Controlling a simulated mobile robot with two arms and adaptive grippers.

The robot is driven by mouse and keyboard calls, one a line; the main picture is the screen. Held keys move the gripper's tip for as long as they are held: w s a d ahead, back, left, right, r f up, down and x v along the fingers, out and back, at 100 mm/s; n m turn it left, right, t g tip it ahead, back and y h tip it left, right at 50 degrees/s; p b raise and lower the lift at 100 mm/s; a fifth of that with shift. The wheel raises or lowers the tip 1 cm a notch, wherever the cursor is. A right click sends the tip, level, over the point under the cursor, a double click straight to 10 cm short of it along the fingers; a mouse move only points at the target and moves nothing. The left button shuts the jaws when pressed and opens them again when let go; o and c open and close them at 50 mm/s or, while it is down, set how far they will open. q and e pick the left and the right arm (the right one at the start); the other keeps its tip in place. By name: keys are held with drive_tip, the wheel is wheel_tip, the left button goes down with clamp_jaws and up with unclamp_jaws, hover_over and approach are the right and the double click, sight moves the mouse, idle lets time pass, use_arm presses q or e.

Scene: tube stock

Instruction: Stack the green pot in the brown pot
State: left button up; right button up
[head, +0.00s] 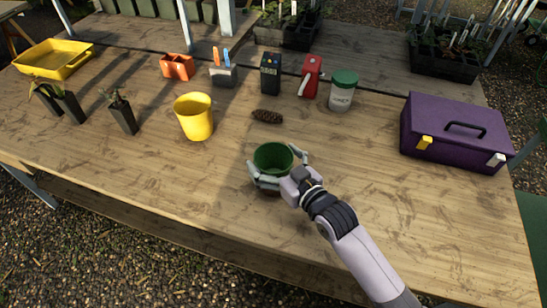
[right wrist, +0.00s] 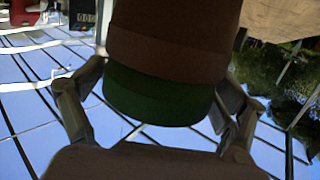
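The brown pot is mostly hidden in the head view. My left gripper is out of view.
A yellow pot (head: 194,118) stands to the left and a pine cone (head: 267,116) lies behind. A purple toolbox (head: 455,130) is at right. A green-lidded jar (head: 342,91), red bottle (head: 310,76) and yellow tray (head: 53,60) stand farther back. The front of the table is clear.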

drive_tip(key=shift+o, duration=0.5)
drive_tip(key=shift+r, duration=0.1)
drive_tip(key=shift+r, duration=0.3)
drive_tip(key=shift+s+d+r, duration=0.15)
drive_tip(key=shift+s+r, duration=0.05)
drive_tip(key=v, duration=1.1)
drive_tip(key=shift+s+d+b, duration=0.15)
drive_tip(key=shift+s+b, duration=0.05)
drive_tip(key=shift+b, duration=0.2)
drive_tip(key=shift+f, duration=0.1)
